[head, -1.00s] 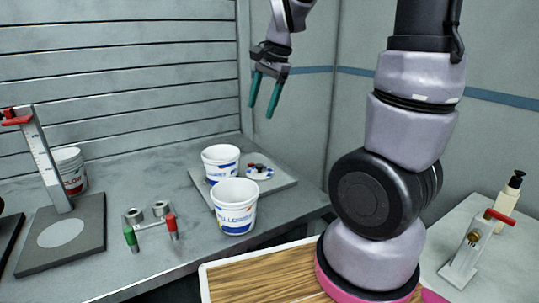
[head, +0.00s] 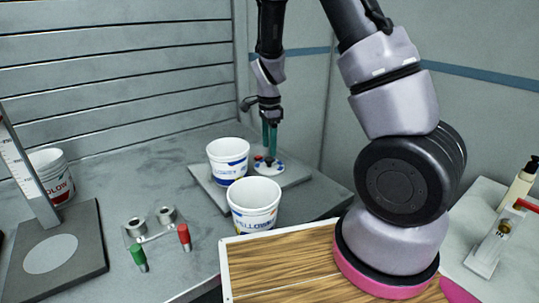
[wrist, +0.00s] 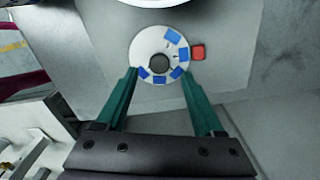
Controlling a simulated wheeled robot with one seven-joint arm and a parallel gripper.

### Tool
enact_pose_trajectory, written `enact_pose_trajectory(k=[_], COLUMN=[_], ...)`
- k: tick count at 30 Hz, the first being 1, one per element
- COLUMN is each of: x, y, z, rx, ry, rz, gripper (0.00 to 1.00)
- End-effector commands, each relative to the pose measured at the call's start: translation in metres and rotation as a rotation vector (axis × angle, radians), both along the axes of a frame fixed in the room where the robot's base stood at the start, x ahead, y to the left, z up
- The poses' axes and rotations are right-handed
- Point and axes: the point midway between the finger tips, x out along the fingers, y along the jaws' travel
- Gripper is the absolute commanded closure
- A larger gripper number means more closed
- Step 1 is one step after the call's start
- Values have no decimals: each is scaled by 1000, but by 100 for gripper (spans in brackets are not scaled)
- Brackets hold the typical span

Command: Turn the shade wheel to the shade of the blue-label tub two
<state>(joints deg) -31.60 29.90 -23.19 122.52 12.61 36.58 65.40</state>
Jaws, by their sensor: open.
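The shade wheel (wrist: 147,45) is a white disc with several blue patches around its rim and a dark central knob (wrist: 159,63). A red block (wrist: 197,52) sits at its right edge in the wrist view. In the head view the wheel (head: 265,169) lies on a grey plate. My gripper (wrist: 159,72) is open, its green fingers pointing down at the wheel, one either side of the knob; I cannot tell whether they touch it. One white tub with a blue label (head: 229,162) stands beside the wheel, another (head: 254,204) in front. Their label text is not clearly readable.
A red-lettered tub (head: 52,178) and an upright scale on a grey base (head: 88,240) stand at left. A small stand with green and red handles (head: 157,235) is on the bench front. A pump bottle (head: 521,184) is at far right.

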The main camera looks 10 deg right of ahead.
Motion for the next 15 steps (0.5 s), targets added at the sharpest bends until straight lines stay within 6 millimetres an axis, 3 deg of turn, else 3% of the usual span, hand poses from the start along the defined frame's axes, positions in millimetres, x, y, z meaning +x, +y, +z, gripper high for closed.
enact_pose_trajectory(k=[6, 15], x=[0, 0], y=[-1, 0], z=[-32, -42], rx=[0, 0], ry=[1, -1], rz=[1, 1], gripper=[31, 31])
